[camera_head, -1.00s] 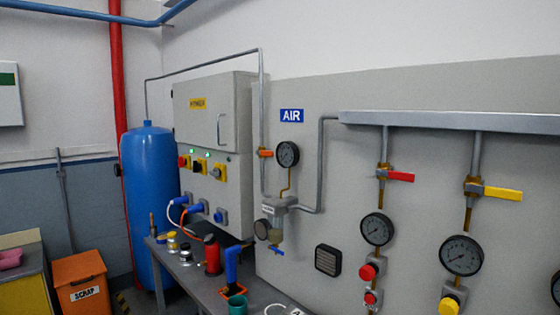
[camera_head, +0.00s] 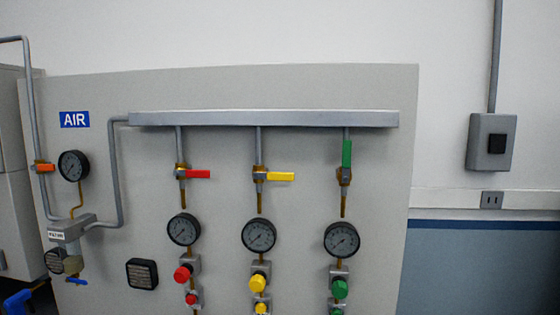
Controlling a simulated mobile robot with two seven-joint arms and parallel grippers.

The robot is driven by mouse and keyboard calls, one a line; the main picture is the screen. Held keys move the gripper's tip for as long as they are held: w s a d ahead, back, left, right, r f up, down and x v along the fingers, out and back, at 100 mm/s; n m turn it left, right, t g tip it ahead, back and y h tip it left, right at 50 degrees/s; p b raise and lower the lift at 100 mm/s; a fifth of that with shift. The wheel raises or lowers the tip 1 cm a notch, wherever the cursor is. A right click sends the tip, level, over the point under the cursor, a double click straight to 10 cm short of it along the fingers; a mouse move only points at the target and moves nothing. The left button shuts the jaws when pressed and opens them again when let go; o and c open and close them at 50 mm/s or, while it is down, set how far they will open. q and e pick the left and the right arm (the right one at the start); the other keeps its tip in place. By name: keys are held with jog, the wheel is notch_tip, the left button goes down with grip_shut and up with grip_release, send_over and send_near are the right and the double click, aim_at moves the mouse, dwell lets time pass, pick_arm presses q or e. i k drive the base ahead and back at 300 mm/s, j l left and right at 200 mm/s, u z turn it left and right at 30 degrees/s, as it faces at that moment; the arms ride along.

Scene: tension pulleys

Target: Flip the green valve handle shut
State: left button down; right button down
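The green valve handle (camera_head: 347,154) is on the rightmost of three drop pipes below the grey manifold (camera_head: 265,118). It points straight up, in line with its pipe, above the brass valve body (camera_head: 344,177). Below it are a round gauge (camera_head: 342,240) and a green knob (camera_head: 340,288). Neither of my grippers is in view.
A red handle (camera_head: 197,174) and a yellow handle (camera_head: 281,176) on the other two drops both stick out sideways to the right. An orange handle (camera_head: 44,168) is at the far left. A grey switch box (camera_head: 490,142) hangs on the wall at right.

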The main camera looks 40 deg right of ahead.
aim_at(346, 145)
jog(key=z, duration=1.75)
